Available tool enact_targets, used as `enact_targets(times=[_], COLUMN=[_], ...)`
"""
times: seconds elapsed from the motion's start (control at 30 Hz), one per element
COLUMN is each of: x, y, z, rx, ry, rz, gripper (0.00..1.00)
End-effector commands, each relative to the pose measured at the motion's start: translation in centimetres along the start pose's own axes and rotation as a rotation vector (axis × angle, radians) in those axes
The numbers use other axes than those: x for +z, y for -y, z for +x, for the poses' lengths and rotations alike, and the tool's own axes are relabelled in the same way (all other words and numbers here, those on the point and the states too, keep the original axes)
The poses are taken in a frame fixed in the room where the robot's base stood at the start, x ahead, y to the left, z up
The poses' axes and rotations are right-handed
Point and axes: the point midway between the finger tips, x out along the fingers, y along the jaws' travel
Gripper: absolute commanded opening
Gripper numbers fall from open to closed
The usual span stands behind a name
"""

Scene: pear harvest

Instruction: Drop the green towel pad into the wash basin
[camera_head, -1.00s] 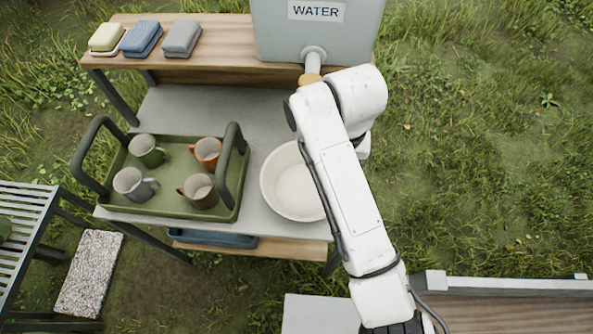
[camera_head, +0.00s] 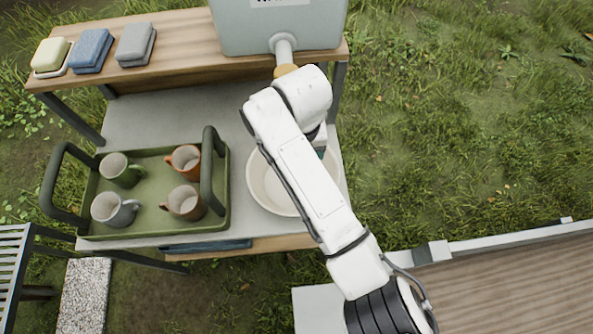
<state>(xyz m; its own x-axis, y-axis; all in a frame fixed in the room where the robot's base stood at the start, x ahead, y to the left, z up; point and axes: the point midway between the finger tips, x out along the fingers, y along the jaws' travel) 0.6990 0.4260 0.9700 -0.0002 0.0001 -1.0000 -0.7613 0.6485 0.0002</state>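The wash basin (camera_head: 262,188) is a round cream bowl on the grey tabletop, right of the green tray, and my arm covers part of it. My gripper (camera_head: 321,142) is mostly hidden behind my own arm, over the basin's right rim. A small dark green-teal patch (camera_head: 321,153) shows just under it; I cannot tell whether this is the green towel pad or whether it is held. No other green towel pad is clearly in view. My fingers cannot be made out.
Pale yellow (camera_head: 51,54), blue (camera_head: 92,48) and grey (camera_head: 136,42) pads lie on the wooden shelf (camera_head: 185,45). A water tank (camera_head: 235,30) with a spout stands right of them. The green tray (camera_head: 155,225) holds several mugs. Grass lies open to the right.

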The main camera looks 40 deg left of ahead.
Motion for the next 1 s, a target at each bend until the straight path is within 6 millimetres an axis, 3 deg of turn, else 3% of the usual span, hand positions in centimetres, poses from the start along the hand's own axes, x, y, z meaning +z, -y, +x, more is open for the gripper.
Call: enact_targets(times=[0.37,0.4,0.6,0.7,1.0], x=[0.01,0.01,0.01,0.01,0.03], y=[-0.01,-0.01,-0.01,-0.01,0.00], z=[0.57,0.57,0.55,0.55,0.10], rx=[0.000,0.000,0.000,0.000,0.000], ry=[0.000,0.000,0.000,0.000,0.001], rz=[0.000,0.000,0.000,0.000,0.000], gripper=[0.43,0.73,0.92,1.00,1.00])
